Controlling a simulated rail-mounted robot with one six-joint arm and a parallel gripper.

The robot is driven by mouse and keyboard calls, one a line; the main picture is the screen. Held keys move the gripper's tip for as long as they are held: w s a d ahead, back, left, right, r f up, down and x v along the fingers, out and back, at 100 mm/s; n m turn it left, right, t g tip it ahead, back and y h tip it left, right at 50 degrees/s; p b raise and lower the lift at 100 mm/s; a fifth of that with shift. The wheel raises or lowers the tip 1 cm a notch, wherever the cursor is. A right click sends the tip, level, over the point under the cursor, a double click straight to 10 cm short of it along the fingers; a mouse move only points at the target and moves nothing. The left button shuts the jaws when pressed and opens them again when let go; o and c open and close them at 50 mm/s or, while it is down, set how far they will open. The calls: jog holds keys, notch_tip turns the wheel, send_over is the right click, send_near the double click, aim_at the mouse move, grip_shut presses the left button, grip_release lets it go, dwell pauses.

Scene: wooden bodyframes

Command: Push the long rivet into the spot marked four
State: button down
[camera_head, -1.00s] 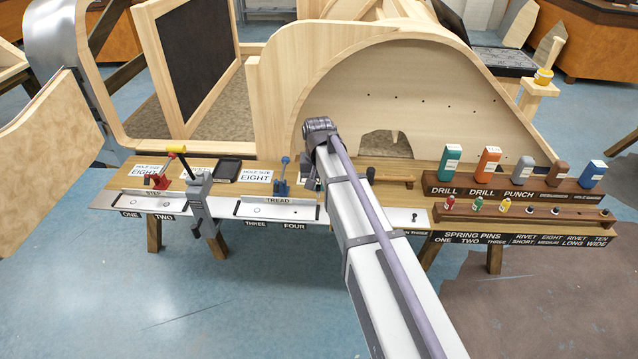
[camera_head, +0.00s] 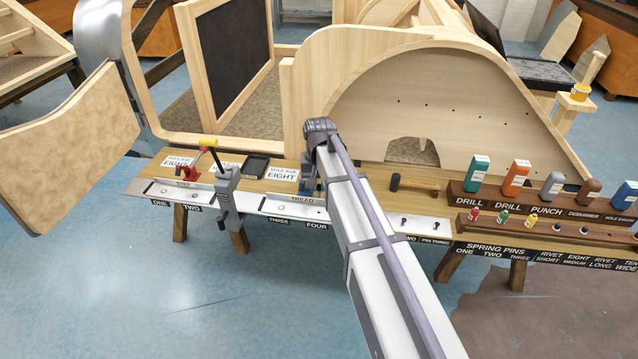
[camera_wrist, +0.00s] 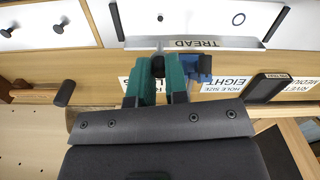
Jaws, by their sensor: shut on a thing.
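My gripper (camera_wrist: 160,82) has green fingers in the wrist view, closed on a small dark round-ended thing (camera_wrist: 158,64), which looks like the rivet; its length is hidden. It is over the bench beside the TREAD strip (camera_wrist: 205,43). The white plate marked three and four (camera_wrist: 215,20) lies beyond the fingertips, with a ringed hole (camera_wrist: 238,19) to the right and a small dark spot (camera_wrist: 160,18) straight ahead, apparently spot four. In the head view the FOUR label (camera_head: 316,227) is on the bench's front edge, left of my arm; my gripper's fingertips are hidden there.
A blue clamp (camera_wrist: 200,66) stands close right of my fingers. A mallet (camera_head: 413,186) lies to the right in the head view. Racks of bottles and pins (camera_head: 540,200) stand at the right.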

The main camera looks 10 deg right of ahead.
aim_at(319, 189)
jog(key=shift+f+b, duration=2.35)
jog(key=shift+f, duration=0.35)
jog(key=shift+f+b, duration=1.95)
jog(key=c, duration=1.1)
grip_release()
jog(key=shift+o, duration=0.2)
notch_tip(319, 189, up, 11)
jog(key=p, duration=1.1)
jog(key=shift+r, duration=0.1)
jog(key=shift+f, duration=0.2)
